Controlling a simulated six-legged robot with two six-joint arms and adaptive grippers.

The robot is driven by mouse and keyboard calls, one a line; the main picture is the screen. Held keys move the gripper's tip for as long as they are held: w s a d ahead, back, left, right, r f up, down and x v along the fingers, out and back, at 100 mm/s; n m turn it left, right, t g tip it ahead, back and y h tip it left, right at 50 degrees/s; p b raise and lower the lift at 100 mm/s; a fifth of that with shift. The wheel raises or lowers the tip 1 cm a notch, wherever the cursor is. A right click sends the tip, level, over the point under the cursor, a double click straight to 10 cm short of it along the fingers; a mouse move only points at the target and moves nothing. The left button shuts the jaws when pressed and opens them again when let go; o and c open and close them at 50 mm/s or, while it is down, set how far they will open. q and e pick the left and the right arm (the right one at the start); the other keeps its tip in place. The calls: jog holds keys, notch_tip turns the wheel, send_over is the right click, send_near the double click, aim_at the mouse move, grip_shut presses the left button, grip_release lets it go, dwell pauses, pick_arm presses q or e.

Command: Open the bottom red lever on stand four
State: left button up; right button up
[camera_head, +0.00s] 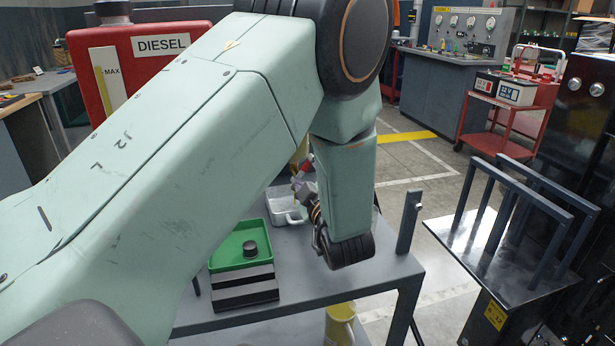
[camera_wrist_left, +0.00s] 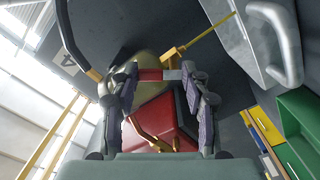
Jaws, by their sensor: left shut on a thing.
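The red lever (camera_wrist_left: 151,75) runs crosswise between the two fingertips of my left gripper (camera_wrist_left: 160,76) in the left wrist view. The fingers are shut on it, one on each side. A yellow valve piece (camera_wrist_left: 173,54) with a thin rod sits just above it. A sign with a 4 (camera_wrist_left: 67,56) is at the upper left of that view. In the head view, my left gripper (camera_head: 309,195) is mostly behind my own wrist, and a small red part (camera_head: 306,166) shows beside it. My right gripper is not in view.
A white pan (camera_head: 283,208) and a green tray (camera_head: 236,263) are on the grey bench (camera_head: 345,277) below my left arm. A red tank marked DIESEL (camera_head: 170,24) stands behind the arm. A dark frame stand (camera_head: 480,255) is at right, with floor between.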

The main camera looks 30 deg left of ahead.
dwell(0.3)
pick_arm(q)
jog(key=o, duration=1.2)
jog(key=shift+w+f, duration=0.1)
jog(key=shift+w, duration=0.05)
jog(key=shift+c, duration=0.2)
jog(key=shift+r, duration=0.2)
